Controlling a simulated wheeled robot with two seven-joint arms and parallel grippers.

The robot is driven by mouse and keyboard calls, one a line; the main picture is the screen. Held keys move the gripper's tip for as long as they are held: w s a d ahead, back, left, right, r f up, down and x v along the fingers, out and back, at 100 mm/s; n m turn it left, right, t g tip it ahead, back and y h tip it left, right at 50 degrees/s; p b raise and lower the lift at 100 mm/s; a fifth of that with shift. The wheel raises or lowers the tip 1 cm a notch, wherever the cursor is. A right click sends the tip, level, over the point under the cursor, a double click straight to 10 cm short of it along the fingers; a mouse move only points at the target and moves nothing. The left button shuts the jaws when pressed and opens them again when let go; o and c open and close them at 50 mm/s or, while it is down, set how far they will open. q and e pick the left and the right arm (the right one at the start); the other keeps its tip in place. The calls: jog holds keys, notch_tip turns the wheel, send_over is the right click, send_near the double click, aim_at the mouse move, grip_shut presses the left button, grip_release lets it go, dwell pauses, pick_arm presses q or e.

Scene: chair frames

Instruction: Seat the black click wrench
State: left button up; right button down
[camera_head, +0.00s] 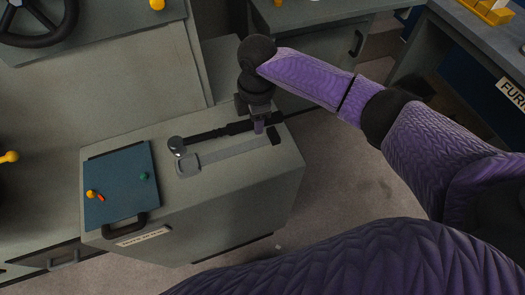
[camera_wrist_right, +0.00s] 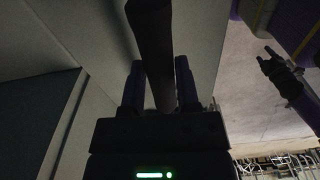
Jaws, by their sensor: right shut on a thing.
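The black click wrench (camera_head: 215,133) has a round silver head at its left end and a long dark handle. My right gripper (camera_head: 258,124) is shut on its handle, towards the right end. In the right wrist view the dark handle (camera_wrist_right: 152,45) runs between the two fingers of my right gripper (camera_wrist_right: 160,90). A pale grey cradle (camera_head: 228,151) with a rounded left end and a dark block at its right end lies on the cabinet top, just in front of the wrench. The wrench looks apart from it and roughly parallel; its height is hard to tell.
The grey cabinet (camera_head: 235,190) carries a blue panel (camera_head: 120,185) with small coloured knobs and a black handle (camera_head: 125,225) at its front. A steering wheel (camera_head: 38,40) is at the upper left. The floor (camera_head: 335,170) right of the cabinet is clear.

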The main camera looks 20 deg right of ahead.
jog(key=shift+w+n, duration=0.3)
jog(key=shift+r, duration=0.2)
pick_arm(q)
jog(key=shift+s+d+f, duration=0.1)
jog(key=shift+f, duration=0.2)
jog(key=shift+r, duration=0.1)
pick_arm(e)
jog(key=shift+r, duration=0.1)
jog(key=shift+r+p, duration=0.1)
jog(key=shift+p, duration=0.6)
notch_tip(320, 180, down, 5)
jog(key=b, duration=0.2)
jog(key=shift+r+b, duration=0.1)
jog(key=shift+b, duration=0.3)
pick_arm(q)
jog(key=shift+a+f, duration=0.2)
jog(key=shift+f, duration=0.65)
